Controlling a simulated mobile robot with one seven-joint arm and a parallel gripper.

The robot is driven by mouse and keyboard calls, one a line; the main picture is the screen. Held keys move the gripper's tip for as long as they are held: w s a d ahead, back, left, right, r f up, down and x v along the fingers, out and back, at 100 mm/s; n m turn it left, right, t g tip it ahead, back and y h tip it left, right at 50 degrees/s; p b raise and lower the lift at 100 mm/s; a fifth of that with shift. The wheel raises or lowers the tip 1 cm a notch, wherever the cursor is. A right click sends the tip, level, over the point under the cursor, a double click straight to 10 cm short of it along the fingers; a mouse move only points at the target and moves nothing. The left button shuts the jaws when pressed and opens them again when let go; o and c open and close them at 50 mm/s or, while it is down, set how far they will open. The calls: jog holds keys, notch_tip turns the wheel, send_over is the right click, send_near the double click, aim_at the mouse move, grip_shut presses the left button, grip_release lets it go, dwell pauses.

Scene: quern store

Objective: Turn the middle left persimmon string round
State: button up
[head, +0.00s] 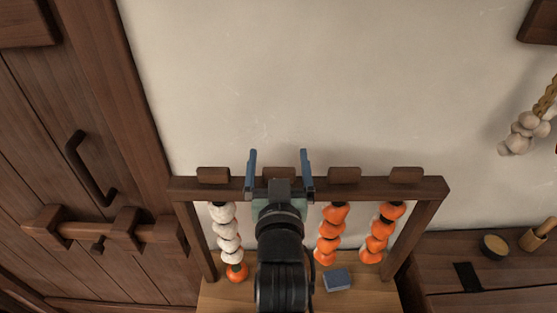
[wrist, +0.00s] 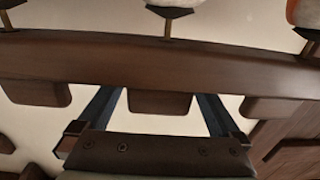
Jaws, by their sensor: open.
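The rack's wooden bar (head: 364,187) carries several blocks along its top, with strings hanging below. The middle left string is hidden behind my arm in the head view. Its block (head: 279,172) shows between my fingers. My gripper (head: 279,155) is open and empty, with one blue finger on each side of that block. In the wrist view, the block (wrist: 160,103) sits between the fingers with space on both sides. A pin and a pale piece of the string (wrist: 168,11) show at the top edge there; the rest is out of view.
The far left string (head: 227,232) is white with an orange fruit at the bottom. Two orange strings, middle right (head: 329,235) and far right (head: 381,232), hang beside my arm. A blue-grey box (head: 337,280) lies below. A barred wooden door (head: 110,230) stands left; a dark chest (head: 480,265) right.

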jog(key=s+b, duration=0.5)
jog(key=s, duration=0.8)
jog(key=shift+d, duration=0.1)
jog(key=s+r+t, duration=0.2)
jog(key=r+t, duration=0.2)
jog(key=r, duration=1.3)
jog(key=s+r+t, duration=0.2)
jog(key=r+t, duration=0.3)
jog(key=r, duration=1.1)
jog(key=shift+s+r+b, duration=0.2)
jog(key=shift+r+b, duration=0.15)
jog(key=shift+b, duration=0.05)
